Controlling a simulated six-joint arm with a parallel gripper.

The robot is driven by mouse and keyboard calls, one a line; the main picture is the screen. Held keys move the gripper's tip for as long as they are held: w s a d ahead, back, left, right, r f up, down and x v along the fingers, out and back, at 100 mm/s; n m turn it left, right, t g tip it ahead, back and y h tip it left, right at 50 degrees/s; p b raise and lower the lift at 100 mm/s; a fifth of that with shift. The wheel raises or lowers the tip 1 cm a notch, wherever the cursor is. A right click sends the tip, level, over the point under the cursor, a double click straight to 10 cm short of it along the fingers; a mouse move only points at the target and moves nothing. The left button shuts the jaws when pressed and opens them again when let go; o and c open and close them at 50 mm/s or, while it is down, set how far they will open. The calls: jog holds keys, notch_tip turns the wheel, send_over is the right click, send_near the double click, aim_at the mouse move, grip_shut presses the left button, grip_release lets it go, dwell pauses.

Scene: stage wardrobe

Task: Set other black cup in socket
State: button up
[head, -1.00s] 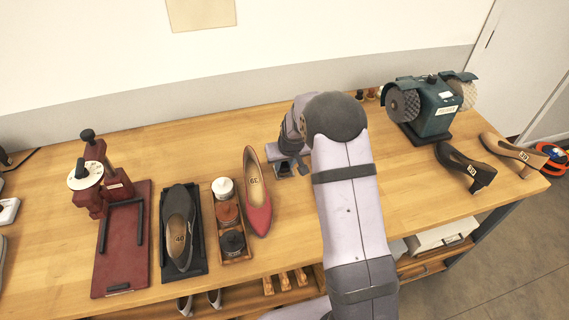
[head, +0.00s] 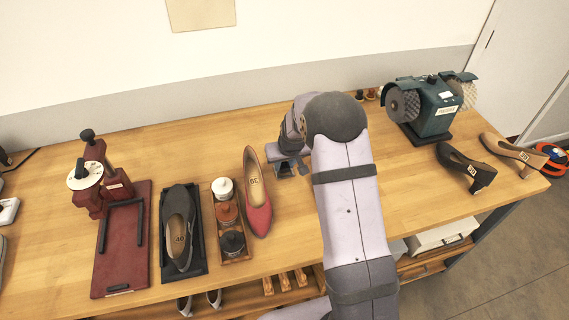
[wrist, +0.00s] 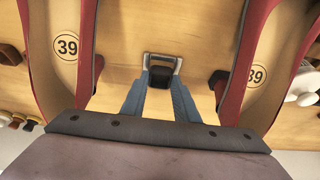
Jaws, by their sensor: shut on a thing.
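My gripper (wrist: 160,90) is shut on a small black cup (wrist: 161,77), which shows between the two blue-grey fingertips in the wrist view. A metal frame (wrist: 164,60) with a squared outline lies just beyond the cup; I cannot tell whether they touch, or whether this frame is the socket. In the head view my gripper (head: 288,166) is low over the bench, right of the red shoe (head: 257,190), and the cup cannot be made out there. A small dark thing (wrist: 220,84) beside the right-hand red shoe in the wrist view is unclear.
Red shoes marked 39 flank my gripper in the wrist view, left (wrist: 62,50) and right (wrist: 257,72). Left in the head view are a jar tray (head: 236,257), a black shoe (head: 180,228) and a red press (head: 121,265). A green grinder (head: 432,110) stands right.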

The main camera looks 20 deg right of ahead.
jog(key=shift+f, duration=0.35)
dwell(0.3)
jog(key=o, duration=1.1)
jog(key=shift+r, duration=0.15)
jog(key=shift+r+p, duration=2.15)
jog(key=shift+r, duration=1.3)
